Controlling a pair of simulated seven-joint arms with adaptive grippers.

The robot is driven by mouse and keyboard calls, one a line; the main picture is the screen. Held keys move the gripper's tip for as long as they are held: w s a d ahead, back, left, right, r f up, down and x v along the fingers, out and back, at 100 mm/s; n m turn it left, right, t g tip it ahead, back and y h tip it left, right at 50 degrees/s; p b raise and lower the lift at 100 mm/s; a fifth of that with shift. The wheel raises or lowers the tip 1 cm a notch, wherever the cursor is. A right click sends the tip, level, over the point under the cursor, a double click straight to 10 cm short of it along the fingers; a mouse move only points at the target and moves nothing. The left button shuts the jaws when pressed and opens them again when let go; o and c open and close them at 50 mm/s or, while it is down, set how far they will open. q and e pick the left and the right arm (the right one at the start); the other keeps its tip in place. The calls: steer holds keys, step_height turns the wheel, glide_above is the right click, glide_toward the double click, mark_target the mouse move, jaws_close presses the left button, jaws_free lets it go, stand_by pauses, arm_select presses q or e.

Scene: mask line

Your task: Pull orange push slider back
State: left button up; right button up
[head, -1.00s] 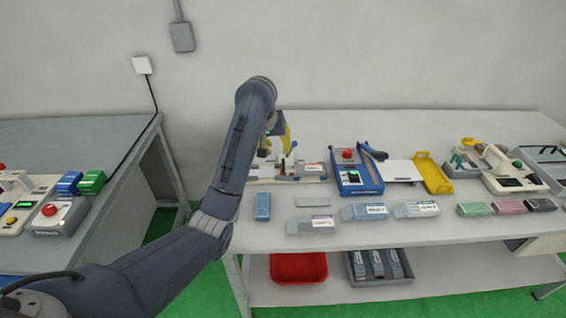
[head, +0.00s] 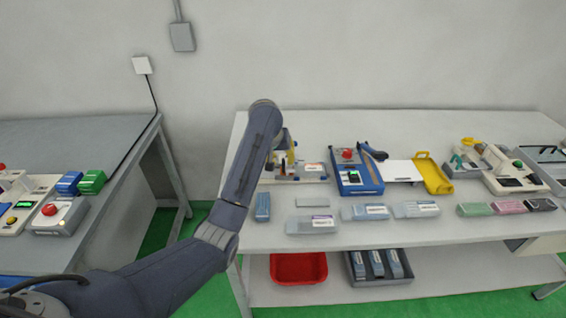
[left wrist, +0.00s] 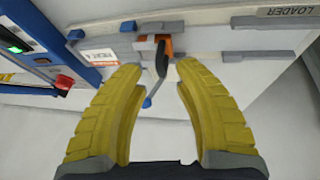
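The orange push slider (left wrist: 165,47) shows in the left wrist view as a small orange block on the grey and white loader fixture (left wrist: 215,39). A dark curved lever (left wrist: 161,58) stands at it. My left gripper (left wrist: 160,68) has its two yellow fingers spread, with the lever between and just beyond the tips. I see no finger contact. In the head view my left gripper (head: 289,153) is at the fixture (head: 312,172), mostly behind my arm, and the slider cannot be made out there. My right gripper is not in view.
A blue device (head: 350,180) with a red button stands right of the fixture. A yellow tray (head: 432,174) lies farther right. Labelled boxes (head: 365,212) line the table's front. A red bin (head: 298,268) is on the shelf below.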

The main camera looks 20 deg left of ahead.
mark_target(283, 162)
arm_select(q)
steer(key=shift+x, duration=1.5)
steer(key=shift+c, duration=0.4)
jaws_close()
